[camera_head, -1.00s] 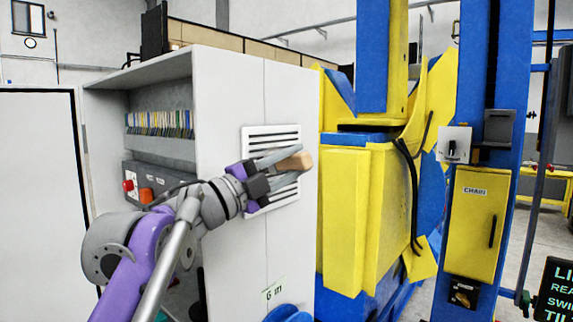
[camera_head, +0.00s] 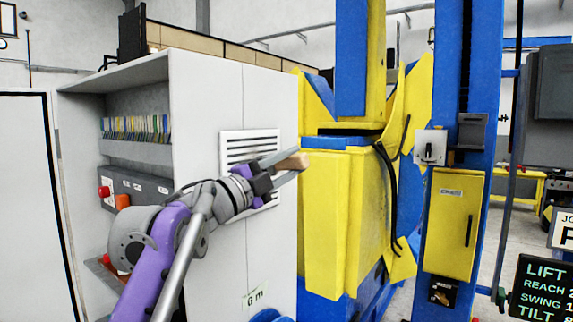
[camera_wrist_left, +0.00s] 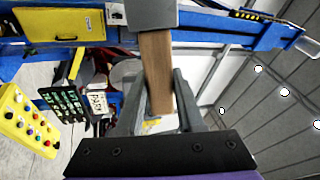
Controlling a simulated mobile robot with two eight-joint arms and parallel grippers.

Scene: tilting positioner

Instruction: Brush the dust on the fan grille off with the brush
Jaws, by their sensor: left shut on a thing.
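The fan grille (camera_head: 236,140) is a white slatted panel on the side of the grey-white cabinet. Its lower right part is hidden behind my left gripper. I cannot make out dust on it. My left gripper (camera_head: 287,169) is in front of the grille's right edge, pointing right, shut on the brush (camera_head: 293,161). The brush's light wooden part shows at the fingertips. In the left wrist view the brush (camera_wrist_left: 157,70) runs between the fingers of the gripper (camera_wrist_left: 156,100), with a grey block at its far end. I see no bristles. My right gripper is out of view.
The cabinet (camera_head: 270,90) has an open shelf with files and a control box (camera_head: 135,187) with red and orange buttons. The yellow and blue positioner (camera_head: 340,210) stands close to its right. A text display (camera_head: 540,285) is at the lower right.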

